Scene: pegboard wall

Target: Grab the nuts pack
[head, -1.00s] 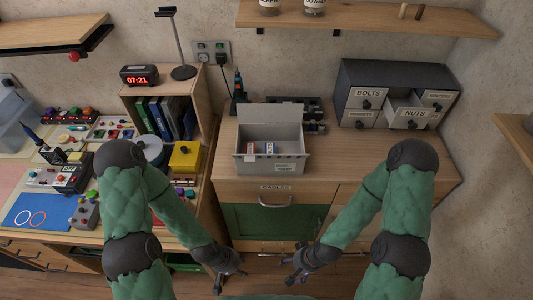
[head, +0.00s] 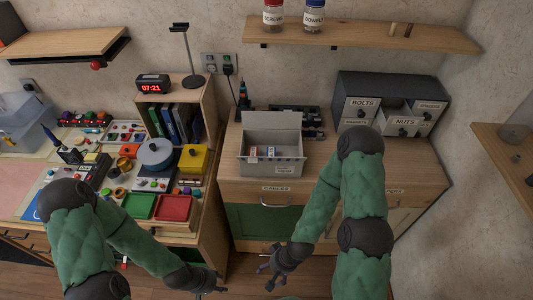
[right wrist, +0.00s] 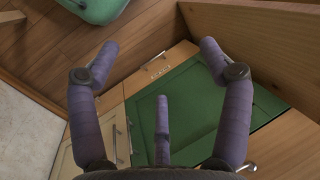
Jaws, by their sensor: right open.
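No pack that I can read as nuts is in view. A drawer labelled NUTS (head: 403,122) in the dark small-parts cabinet (head: 393,84) appears pulled out; its contents cannot be made out. An open grey box (head: 272,165) on the counter holds small white-and-red packs (head: 253,152), too small to read. My right gripper (head: 270,273) is open and empty, low in front of the counter; its spread fingers also show in the right wrist view (right wrist: 155,85). My left gripper (head: 215,287) is low at the bottom, left of the right one; its jaws are unclear.
A wooden counter (head: 325,160) with a CABLES drawer (head: 276,188) stands ahead. At left is a cluttered bench with a red tray (head: 173,208) and a green tray (head: 138,205). A shelf with two jars (head: 314,18) hangs above. Another shelf (head: 510,160) juts in at right.

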